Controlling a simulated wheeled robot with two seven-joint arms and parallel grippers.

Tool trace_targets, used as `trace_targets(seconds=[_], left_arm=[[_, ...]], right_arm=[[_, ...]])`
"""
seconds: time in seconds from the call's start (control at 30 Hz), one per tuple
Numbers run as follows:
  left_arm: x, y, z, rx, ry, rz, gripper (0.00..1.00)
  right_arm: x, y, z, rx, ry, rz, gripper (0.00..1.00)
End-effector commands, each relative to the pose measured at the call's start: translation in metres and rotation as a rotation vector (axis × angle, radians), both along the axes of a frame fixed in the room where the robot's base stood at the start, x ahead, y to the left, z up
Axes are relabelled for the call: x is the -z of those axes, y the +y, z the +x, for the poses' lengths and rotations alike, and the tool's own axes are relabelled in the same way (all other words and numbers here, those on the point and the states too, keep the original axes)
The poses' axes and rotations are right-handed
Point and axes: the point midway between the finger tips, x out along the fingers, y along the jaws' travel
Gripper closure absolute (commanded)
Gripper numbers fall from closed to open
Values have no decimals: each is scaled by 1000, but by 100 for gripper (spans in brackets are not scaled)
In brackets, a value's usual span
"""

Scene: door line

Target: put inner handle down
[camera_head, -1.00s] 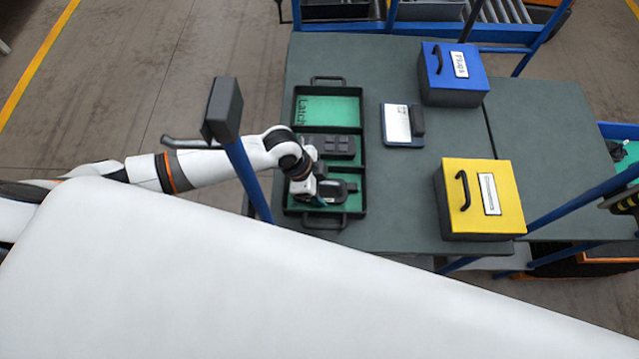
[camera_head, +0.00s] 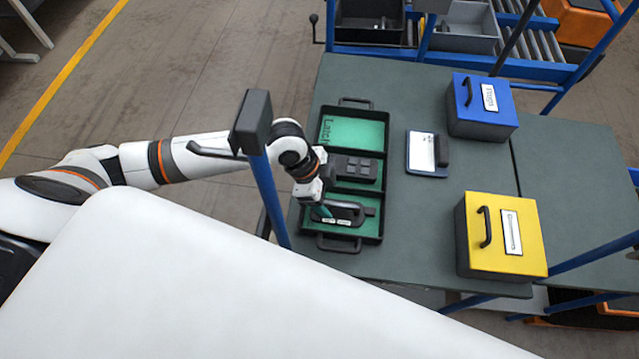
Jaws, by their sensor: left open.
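A dark inner handle (camera_head: 347,212) lies in the front compartment of a black tray (camera_head: 383,185) with a green lining. My left gripper (camera_head: 322,212) is open at the left side of that compartment, just beside the handle. I cannot tell whether its fingertips touch the handle. My right gripper is not in view.
The tray stands on a grey table (camera_head: 420,240). A yellow box (camera_head: 500,237) and a blue box (camera_head: 482,105) stand to the right, with a small white-and-blue device (camera_head: 421,153) between. A blue post (camera_head: 268,195) rises in front of my left arm.

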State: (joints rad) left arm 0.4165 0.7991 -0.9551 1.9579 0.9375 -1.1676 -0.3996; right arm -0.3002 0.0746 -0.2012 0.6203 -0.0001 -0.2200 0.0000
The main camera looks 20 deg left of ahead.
Motion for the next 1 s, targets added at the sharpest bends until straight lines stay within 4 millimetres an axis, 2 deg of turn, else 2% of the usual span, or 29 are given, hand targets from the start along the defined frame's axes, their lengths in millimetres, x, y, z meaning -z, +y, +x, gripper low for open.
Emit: trace_targets(seconds=[0.2, 0.33, 1.0], left_arm=[[-34, 14, -3, 0, -3, 1, 32], [-43, 18, -5, 0, -1, 0, 32], [-46, 18, -5, 0, 0, 0, 32]], right_arm=[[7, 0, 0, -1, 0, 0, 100], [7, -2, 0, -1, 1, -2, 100], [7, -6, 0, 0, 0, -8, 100]])
